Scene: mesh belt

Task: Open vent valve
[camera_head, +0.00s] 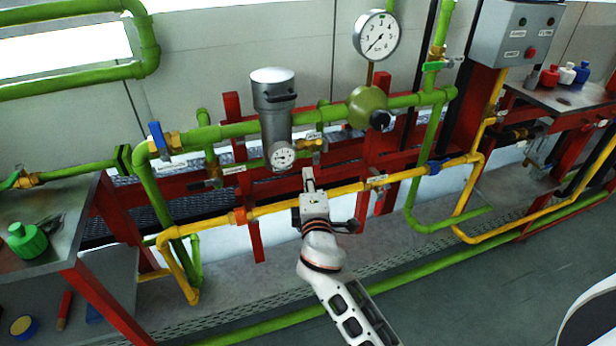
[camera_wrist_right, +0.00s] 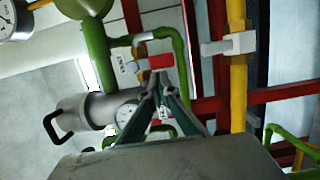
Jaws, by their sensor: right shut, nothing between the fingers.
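My right gripper (camera_head: 309,178) reaches up from below, its closed fingertips in front of the red frame, just above the yellow pipe and below the round gauge of the grey filter. In the right wrist view the gripper (camera_wrist_right: 158,88) has its fingers together and empty. A small red piece (camera_wrist_right: 160,62) shows just beyond the fingertips; I cannot tell if they touch it. A small brass valve (camera_head: 313,145) with a white tag sits right of the filter. My left gripper is not in view.
The grey filter (camera_head: 272,100) hangs from the green pipe. A blue-handled valve (camera_head: 156,138) is at left, a green-handled valve (camera_head: 437,65) at upper right. The yellow pipe (camera_head: 335,190) crosses in front. A pressure gauge (camera_head: 377,36) stands above. The floor at lower right is clear.

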